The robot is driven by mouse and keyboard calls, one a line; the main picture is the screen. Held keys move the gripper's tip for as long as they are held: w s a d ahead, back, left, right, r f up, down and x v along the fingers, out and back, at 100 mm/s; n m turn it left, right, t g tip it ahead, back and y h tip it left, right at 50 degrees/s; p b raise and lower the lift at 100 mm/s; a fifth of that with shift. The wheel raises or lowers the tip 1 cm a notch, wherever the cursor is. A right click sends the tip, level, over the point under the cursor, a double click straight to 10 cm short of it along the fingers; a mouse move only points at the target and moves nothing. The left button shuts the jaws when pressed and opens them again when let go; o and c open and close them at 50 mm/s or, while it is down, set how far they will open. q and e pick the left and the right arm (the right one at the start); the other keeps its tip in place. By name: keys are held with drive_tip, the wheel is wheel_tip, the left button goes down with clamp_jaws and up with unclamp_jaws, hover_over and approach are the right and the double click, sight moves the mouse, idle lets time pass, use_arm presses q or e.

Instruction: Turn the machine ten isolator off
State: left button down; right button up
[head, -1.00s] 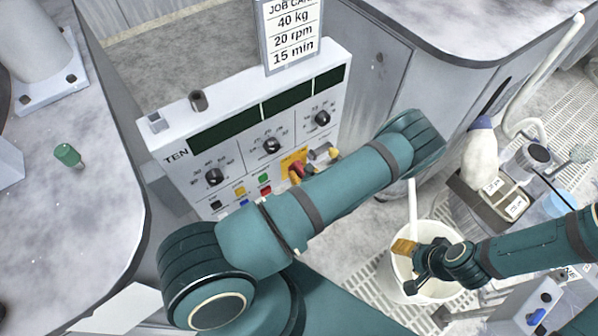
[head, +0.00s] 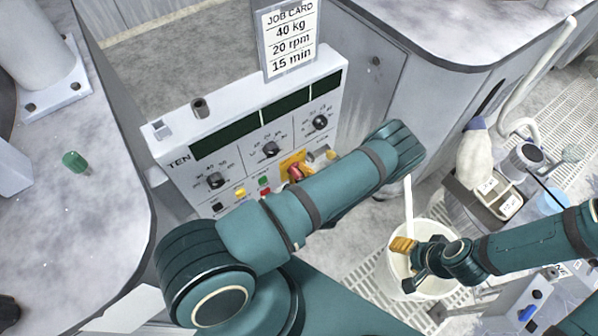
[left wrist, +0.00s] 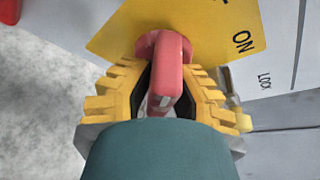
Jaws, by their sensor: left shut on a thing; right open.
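The machine ten isolator is a red handle (head: 296,173) on a yellow plate (head: 288,160), low on the white panel marked TEN (head: 255,112). In the left wrist view the red handle (left wrist: 167,75) stands out from the yellow plate (left wrist: 195,22), which bears the word ON. My left gripper (left wrist: 163,85) is shut on the handle, with one yellow ridged finger on each side. In the head view my left forearm hides most of that gripper. My right gripper (head: 405,247) is open over a white bucket, away from the panel.
The panel has several dials, coloured buttons and dark displays. A job card (head: 289,38) stands above it. The white bucket (head: 428,287) holds a pale stick. A divided tray (head: 485,205) and a bottle (head: 474,155) are at the right. A green cylinder (head: 75,161) stands on the left platen.

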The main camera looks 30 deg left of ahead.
use_arm(q)
drive_tip(key=shift+n, duration=0.4)
idle(0.3)
drive_tip(key=c, duration=0.9)
unclamp_jaws()
drive_tip(key=shift+w, duration=0.1)
